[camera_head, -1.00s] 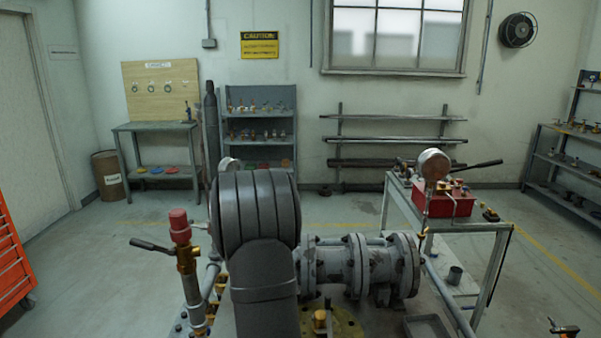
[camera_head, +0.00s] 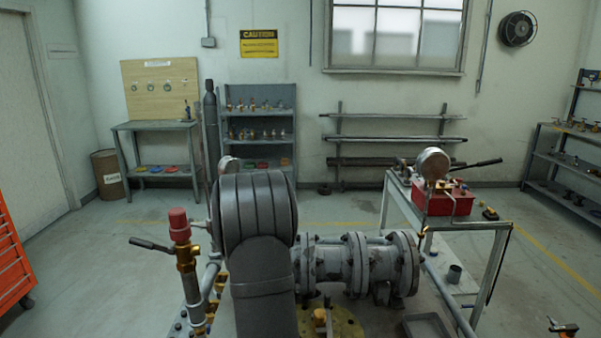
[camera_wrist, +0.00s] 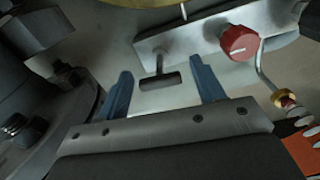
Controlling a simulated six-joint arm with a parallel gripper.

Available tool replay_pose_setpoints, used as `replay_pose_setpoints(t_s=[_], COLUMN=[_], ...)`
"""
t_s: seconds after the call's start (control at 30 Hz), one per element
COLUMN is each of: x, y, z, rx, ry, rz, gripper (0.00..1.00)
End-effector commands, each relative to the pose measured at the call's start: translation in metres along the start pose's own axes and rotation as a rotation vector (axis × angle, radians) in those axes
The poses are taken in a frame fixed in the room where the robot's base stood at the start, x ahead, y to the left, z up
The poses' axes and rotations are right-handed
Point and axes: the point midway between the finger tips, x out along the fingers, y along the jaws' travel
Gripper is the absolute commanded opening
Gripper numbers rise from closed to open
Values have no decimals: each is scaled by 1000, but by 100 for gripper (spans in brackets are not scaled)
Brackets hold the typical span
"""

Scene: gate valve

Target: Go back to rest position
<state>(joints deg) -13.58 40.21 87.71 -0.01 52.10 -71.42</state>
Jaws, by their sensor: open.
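My gripper (camera_wrist: 162,68) shows in the wrist view with two blue fingers spread apart. Nothing is held between them. Beyond the fingertips is a small dark T-shaped handle (camera_wrist: 158,80) near a pale metal plate. A red knob (camera_wrist: 238,42) sits to the right of the fingers, apart from them. In the head view my dark arm fills the middle and hides part of the pipework; my gripper does not show there.
Grey flanged pipework (camera_head: 335,264) lies right of my arm. A red-capped brass valve (camera_head: 180,225) with a black lever stands close on its left. A bench (camera_head: 470,226) at right carries a red box (camera_head: 445,200) and a gauge (camera_head: 433,163). Open floor lies behind.

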Motion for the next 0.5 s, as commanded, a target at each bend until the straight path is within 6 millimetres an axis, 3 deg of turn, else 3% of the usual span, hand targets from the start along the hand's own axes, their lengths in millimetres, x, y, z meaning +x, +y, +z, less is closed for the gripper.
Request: replay_pose_setpoints(t_s=[0.5], x=[-104], y=[1], z=[0], rx=[0], ry=[1], rz=[3], gripper=[62])
